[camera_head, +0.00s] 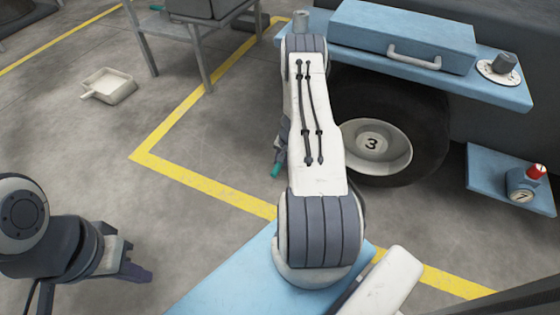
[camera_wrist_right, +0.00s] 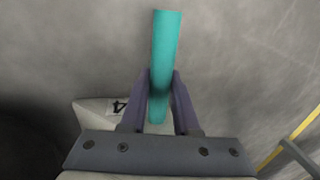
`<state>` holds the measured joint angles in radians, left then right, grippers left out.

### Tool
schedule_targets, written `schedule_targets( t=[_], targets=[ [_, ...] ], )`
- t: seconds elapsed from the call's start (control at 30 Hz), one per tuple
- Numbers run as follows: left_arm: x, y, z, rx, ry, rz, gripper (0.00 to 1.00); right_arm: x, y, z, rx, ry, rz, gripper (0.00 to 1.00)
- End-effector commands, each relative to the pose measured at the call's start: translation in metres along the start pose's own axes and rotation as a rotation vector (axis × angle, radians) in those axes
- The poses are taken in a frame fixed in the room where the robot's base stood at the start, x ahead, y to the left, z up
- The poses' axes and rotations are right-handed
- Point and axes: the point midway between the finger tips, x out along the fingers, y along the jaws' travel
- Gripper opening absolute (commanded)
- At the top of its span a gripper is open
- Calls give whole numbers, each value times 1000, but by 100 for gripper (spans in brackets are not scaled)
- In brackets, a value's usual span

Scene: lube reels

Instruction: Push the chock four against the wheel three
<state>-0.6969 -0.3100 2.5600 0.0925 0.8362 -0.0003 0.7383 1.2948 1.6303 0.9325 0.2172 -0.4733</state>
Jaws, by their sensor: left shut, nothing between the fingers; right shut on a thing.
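Wheel three (camera_head: 425,135) is a dark tyre with a pale hub marked 3, under the blue bench on the right of the head view. Chock four (camera_wrist_right: 92,112) is a pale block marked 4 at the lower left of the right wrist view, partly hidden by the gripper. A teal handle (camera_wrist_right: 165,50) rises from beside it. My right gripper (camera_wrist_right: 160,100) is shut on the handle. In the head view my right arm hides the chock, and only the handle's teal end (camera_head: 276,170) shows. I cannot tell whether chock and wheel touch. My left gripper (camera_head: 138,274) is shut and empty, far from both.
A blue bench (camera_head: 500,88) with a blue case (camera_head: 400,35) overhangs the wheel. A blue shelf (camera_head: 480,180) holds a container marked 7 at right. A pale pan (camera_head: 110,88) lies on the floor at left. Yellow lines (camera_head: 200,180) mark the floor, which is clear at centre left.

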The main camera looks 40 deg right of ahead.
Motion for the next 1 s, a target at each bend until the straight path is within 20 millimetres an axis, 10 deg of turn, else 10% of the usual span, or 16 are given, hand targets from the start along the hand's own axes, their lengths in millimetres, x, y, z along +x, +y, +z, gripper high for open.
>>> schedule_targets(
  t=[0.13,0.17,0.23,0.63,1.0],
  targets=[
    [0,0,0,0,0,0,0,-1,-1,-1,0,3,-1,0],
    [0,0,0,0,0,0,0,-1,-1,-1,-1,3,-1,41],
    [0,0,0,0,0,0,0,-1,-1,-1,0,2,-1,64],
    [-6,0,0,0,0,0,0,-9,0,0,1,-1,0,64],
    [-50,4,-3,0,0,0,0,-81,-2,-1,1,1,-1,64]
  ],
)
